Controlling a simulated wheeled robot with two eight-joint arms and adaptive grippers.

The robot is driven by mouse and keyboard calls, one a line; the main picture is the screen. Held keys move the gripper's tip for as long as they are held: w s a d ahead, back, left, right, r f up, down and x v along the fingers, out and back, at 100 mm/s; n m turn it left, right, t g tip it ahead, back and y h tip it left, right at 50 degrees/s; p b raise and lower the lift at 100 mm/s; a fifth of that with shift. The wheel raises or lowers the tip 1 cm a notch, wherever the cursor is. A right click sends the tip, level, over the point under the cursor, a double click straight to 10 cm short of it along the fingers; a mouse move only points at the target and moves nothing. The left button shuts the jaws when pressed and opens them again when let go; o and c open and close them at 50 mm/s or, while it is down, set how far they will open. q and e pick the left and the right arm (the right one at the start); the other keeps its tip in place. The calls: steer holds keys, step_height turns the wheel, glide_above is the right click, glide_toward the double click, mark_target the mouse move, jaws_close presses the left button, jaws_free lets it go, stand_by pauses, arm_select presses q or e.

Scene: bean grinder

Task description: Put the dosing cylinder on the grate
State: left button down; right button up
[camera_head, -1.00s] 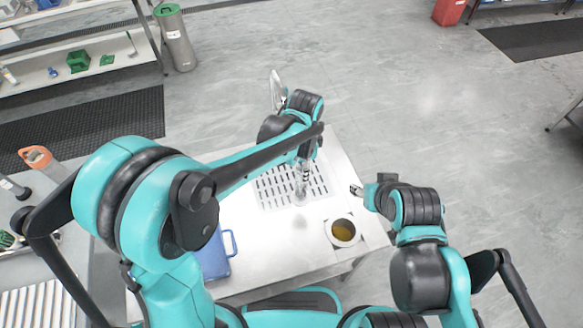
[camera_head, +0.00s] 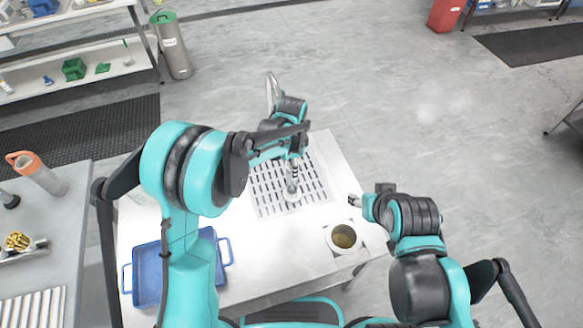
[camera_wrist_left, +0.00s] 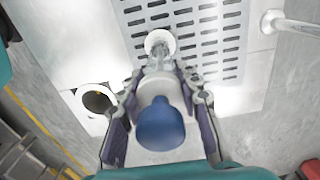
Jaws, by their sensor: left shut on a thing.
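The grate (camera_head: 265,203) is a slotted panel in the metal table top. It also shows in the wrist view (camera_wrist_left: 207,40). The dosing cylinder (camera_head: 292,186) is clear with a round white base. My left gripper (camera_head: 292,164) is shut on its upper part and holds it roughly upright over the grate. In the wrist view the cylinder's white base (camera_wrist_left: 160,42) overlaps the grate's edge, and a blue rounded part (camera_wrist_left: 160,126) sits between the fingers. Whether the base touches the grate I cannot tell. My right gripper (camera_head: 355,200) hangs right of the grate, its opening unclear.
A round metal cup with brownish contents (camera_head: 343,238) stands at the table's front right. A blue tray (camera_head: 147,284) lies at the left, partly hidden by my left arm. A curved metal tap (camera_head: 272,92) rises behind the grate. Another bench with an orange-topped bottle (camera_head: 38,174) stands left.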

arm_select(q)
steer(key=shift+f, duration=0.1)
steer(key=c, duration=1.1)
jaws_free()
steer(key=shift+o, duration=0.2)
